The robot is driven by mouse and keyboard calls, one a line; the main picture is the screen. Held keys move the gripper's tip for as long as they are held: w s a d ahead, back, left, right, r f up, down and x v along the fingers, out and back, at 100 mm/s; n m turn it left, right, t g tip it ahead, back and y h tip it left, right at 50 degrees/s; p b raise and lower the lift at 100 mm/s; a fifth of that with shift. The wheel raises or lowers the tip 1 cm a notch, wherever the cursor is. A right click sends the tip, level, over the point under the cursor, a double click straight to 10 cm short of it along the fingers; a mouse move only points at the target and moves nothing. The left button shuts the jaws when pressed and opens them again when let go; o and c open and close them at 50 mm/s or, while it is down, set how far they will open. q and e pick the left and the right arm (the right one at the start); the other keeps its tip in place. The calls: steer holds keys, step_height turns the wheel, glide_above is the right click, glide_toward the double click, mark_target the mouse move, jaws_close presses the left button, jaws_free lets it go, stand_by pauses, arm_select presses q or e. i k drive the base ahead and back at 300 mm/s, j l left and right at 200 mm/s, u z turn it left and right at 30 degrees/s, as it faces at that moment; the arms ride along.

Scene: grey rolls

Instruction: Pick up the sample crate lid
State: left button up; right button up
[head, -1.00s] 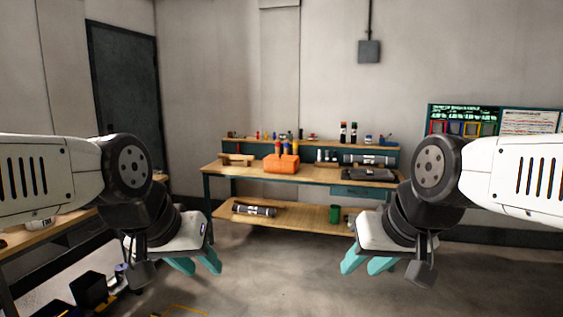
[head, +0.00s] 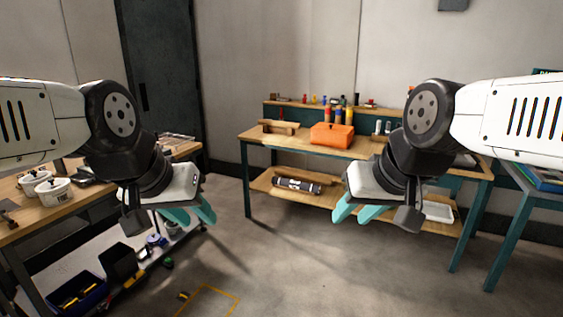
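I cannot pick out a sample crate lid for certain in the head view. An orange box (head: 332,136) sits on the wooden workbench (head: 262,139) across the room. A pale tray-like thing (head: 438,212) lies on its lower shelf, partly behind my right gripper. My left gripper (head: 195,217) is at the left of centre, its teal fingers apart with nothing between them. My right gripper (head: 352,216) is right of centre, its teal fingers also apart and empty. Both are in the air, well short of the workbench.
A left table (head: 20,222) holds white containers (head: 52,192); dark bins (head: 120,262) stand below. Another teal-legged table (head: 527,192) is at right. A yellow outline (head: 222,291) marks the floor. The middle floor is clear.

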mark_target(324, 127)
steer(key=i, duration=2.3)
steer(key=i+j+z, duration=0.1)
steer(key=i+z, duration=0.15)
steer(key=i, duration=0.25)
steer(key=i+j+z, duration=0.2)
steer(key=i, duration=0.3)
steer(key=i+j+z, duration=0.25)
steer(key=i, duration=0.2)
steer(key=i+j+z, duration=0.25)
steer(key=i, duration=0.2)
